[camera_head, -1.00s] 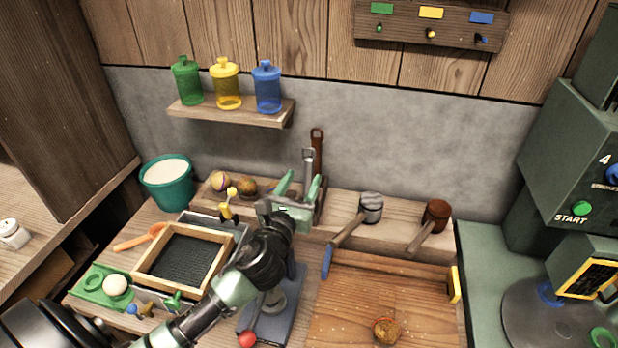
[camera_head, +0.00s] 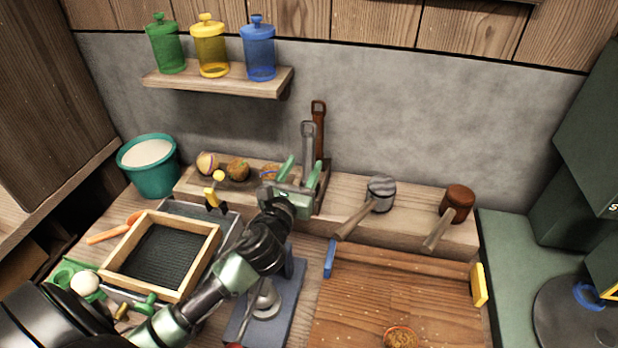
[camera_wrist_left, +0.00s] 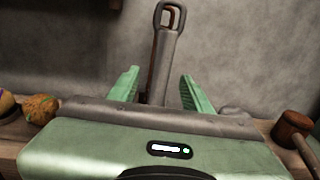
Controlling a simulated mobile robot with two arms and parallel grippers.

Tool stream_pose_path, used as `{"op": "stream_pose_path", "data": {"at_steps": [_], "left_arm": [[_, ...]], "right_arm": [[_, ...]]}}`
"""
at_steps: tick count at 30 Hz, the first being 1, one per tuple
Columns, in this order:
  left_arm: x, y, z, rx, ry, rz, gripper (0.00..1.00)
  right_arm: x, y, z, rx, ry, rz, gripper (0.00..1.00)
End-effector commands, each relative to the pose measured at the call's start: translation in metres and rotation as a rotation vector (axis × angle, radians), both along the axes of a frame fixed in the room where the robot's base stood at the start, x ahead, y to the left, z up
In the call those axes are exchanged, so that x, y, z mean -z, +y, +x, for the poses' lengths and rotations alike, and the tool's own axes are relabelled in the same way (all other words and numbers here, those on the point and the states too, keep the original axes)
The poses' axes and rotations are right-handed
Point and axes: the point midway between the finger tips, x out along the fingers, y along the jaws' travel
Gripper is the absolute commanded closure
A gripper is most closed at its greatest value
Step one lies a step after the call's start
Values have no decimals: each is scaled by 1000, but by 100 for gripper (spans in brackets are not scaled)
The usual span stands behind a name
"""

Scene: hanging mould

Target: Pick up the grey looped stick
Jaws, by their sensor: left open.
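The grey looped stick (camera_head: 308,146) stands upright at the back of the wooden ledge, its loop at the top. A brown looped stick (camera_head: 319,120) stands just behind it. My left gripper (camera_head: 299,170) is open at the ledge, its green fingers pointing toward the wall. In the left wrist view the grey stick (camera_wrist_left: 161,58) rises between the two open fingers (camera_wrist_left: 160,88), tilted slightly, and partly covers the brown one. Clear gaps show on both sides of it. The stick's lower end is hidden behind the gripper body. My right gripper is not seen.
Round balls (camera_head: 237,169) lie on the ledge left of the gripper. A grey-headed mallet (camera_head: 381,193) and a brown-headed mallet (camera_head: 457,203) rest to the right. A shelf (camera_head: 217,84) with three coloured jars hangs above left. A framed mesh tray (camera_head: 113,271) sits front left.

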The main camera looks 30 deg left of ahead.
Motion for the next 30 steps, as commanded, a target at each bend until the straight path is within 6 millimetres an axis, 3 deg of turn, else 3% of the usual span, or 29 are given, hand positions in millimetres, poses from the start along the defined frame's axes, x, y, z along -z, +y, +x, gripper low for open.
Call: {"op": "stream_pose_path", "data": {"at_steps": [2, 21, 29, 30], "left_arm": [[9, 0, 1, 0, -1, 0, 51], [6, 13, 75, -1, -1, -1, 51], [6, 14, 77, 0, 0, 0, 51], [6, 14, 77, 0, 0, 0, 62]], "right_arm": [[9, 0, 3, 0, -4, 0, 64], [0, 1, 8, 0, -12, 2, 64], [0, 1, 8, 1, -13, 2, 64], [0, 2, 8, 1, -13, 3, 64]]}}
